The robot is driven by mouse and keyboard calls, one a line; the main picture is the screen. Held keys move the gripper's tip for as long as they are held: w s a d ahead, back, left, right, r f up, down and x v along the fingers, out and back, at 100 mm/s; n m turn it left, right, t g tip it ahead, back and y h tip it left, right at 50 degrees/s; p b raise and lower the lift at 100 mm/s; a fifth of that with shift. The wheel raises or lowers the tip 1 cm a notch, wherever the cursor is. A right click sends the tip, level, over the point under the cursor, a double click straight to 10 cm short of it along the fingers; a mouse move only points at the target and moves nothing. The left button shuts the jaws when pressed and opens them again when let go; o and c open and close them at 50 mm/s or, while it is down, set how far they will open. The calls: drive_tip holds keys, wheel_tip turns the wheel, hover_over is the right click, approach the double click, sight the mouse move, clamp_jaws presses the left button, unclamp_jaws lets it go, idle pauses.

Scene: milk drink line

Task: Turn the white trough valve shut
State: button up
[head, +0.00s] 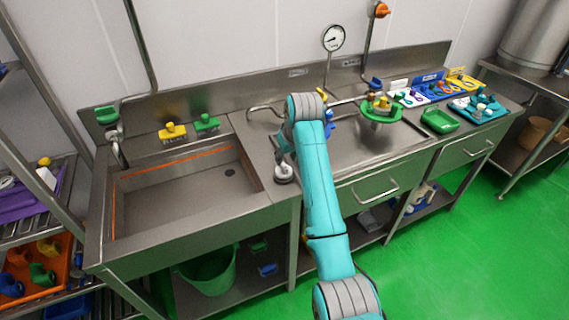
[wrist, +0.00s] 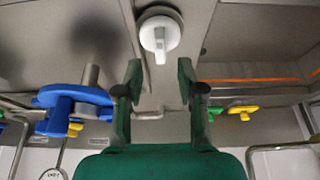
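The white trough valve (head: 284,175) is a round white knob on the steel ledge between the trough and the sink. In the wrist view the white valve (wrist: 160,36) is at the top middle, its bar handle pointing down the picture toward the gap between my fingers. My gripper (wrist: 159,78) has its two green fingers apart, with nothing between them. The valve lies beyond the fingertips and appears untouched. In the head view my gripper (head: 282,152) is just above the valve, partly hidden by my wrist.
The empty trough (head: 185,188) lies to the left. A blue valve (wrist: 75,97) stands near my gripper. A yellow valve (head: 172,131) and a green valve (head: 207,123) are behind the trough. A green strainer-like bowl (head: 381,112) sits over the sink.

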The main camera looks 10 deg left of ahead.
sight(284, 165)
drive_tip(key=shift+x, duration=2.45)
clamp_jaws()
